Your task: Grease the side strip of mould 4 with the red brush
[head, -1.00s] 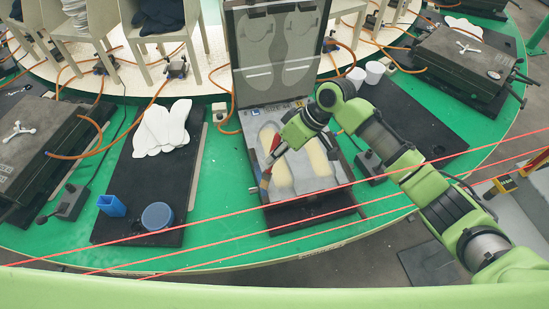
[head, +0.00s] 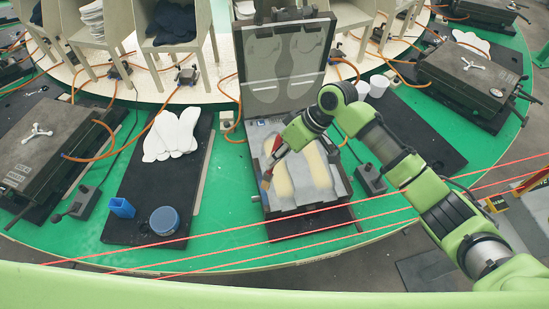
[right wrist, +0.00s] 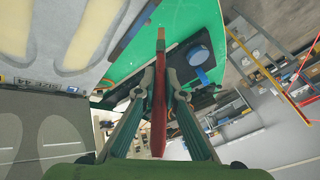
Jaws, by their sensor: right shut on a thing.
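The open mould stands in the middle of the head view. I cannot read a clear mould number. My right gripper (head: 279,151) is over the left part of the base. It is shut on the red brush (right wrist: 159,110), whose head points down at the base's left edge in the head view (head: 266,182). I cannot tell whether the bristles touch the strip. The mould's pale base also shows in the right wrist view (right wrist: 58,40). My left gripper is not in view.
A blue round tub (head: 164,220) and a blue square cup (head: 121,207) stand on a black plate left of the mould, with white insoles (head: 171,135) behind. Closed moulds (head: 45,150) (head: 470,75) flank it. White cups (head: 378,85) stand right. Orange hoses cross the green table.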

